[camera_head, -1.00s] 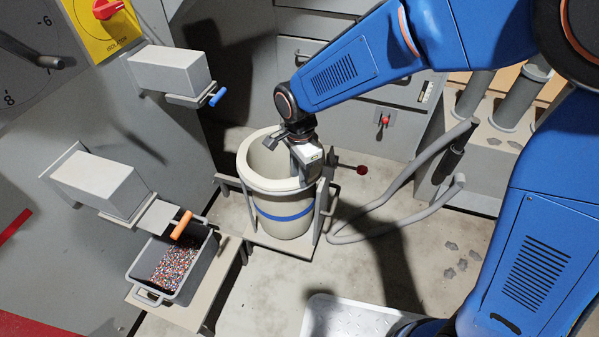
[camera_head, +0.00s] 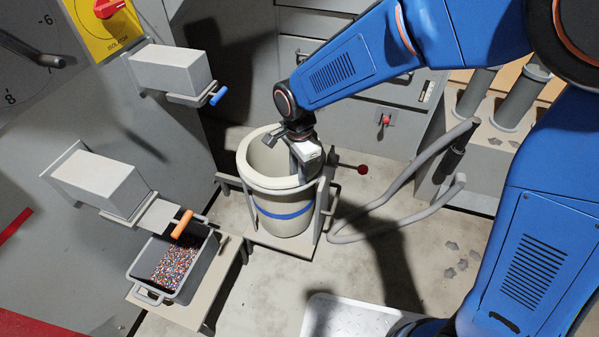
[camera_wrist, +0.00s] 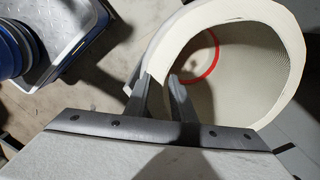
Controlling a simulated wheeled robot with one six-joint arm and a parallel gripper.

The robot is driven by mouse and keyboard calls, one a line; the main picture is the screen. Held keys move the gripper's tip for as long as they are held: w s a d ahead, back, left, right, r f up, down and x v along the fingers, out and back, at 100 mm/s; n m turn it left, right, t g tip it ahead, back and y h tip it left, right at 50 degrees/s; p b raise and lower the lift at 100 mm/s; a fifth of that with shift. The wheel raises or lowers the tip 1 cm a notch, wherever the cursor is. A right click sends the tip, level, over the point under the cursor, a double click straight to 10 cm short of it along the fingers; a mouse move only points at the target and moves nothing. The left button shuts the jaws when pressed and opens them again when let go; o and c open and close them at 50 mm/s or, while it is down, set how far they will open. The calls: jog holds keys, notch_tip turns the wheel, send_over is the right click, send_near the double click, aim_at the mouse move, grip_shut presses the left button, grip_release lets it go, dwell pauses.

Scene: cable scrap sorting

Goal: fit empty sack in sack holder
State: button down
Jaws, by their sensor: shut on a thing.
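The sack (camera_head: 285,212) is a cream cylinder with a thick rolled rim and a blue band around its outside. It stands upright in the sack holder (camera_head: 318,215), a grey frame with side posts and a base plate. My gripper (camera_head: 293,160) is at the right side of the sack's rim. In the wrist view my gripper's two fingers (camera_wrist: 160,88) straddle the rim of the sack (camera_wrist: 285,22), one outside and one inside, and are shut on it. The sack's inside looks empty, with a red ring low down. Whether the sack rests on the base plate is hard to tell.
A bin of coloured granules (camera_head: 175,265) stands at lower left under a chute with an orange handle (camera_head: 182,224). A blue-handled chute (camera_head: 218,96) is above. A red-knobbed lever (camera_head: 362,169) sticks out right of the holder. A grey hose (camera_head: 400,205) lies further right.

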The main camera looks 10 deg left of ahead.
jog(key=c, duration=1.4)
grip_release()
jog(key=shift+c, duration=0.2)
notch_tip(320, 180, up, 18)
jog(key=shift+d+f, duration=0.15)
jog(key=shift+f, duration=0.1)
jog(key=s+d+r+n+t+y, duration=0.1)
jog(key=d+r+n, duration=0.1)
jog(key=d, duration=1.1)
jog(key=d+r+n+t, duration=0.1)
jog(key=d+r+n, duration=0.1)
jog(key=d, duration=1.1)
jog(key=s+d+f+n+t, duration=0.1)
jog(key=s+d+f+n, duration=0.1)
jog(key=s+d, duration=0.4)
jog(key=s+d+f+n+t+h, duration=0.1)
jog(key=s+d+f+n, duration=0.1)
jog(key=s+d, duration=0.4)
jog(key=d+n, duration=0.1)
jog(key=d, duration=0.3)
jog(key=shift+s+d+t, duration=0.2)
jog(key=shift+s+t, duration=0.2)
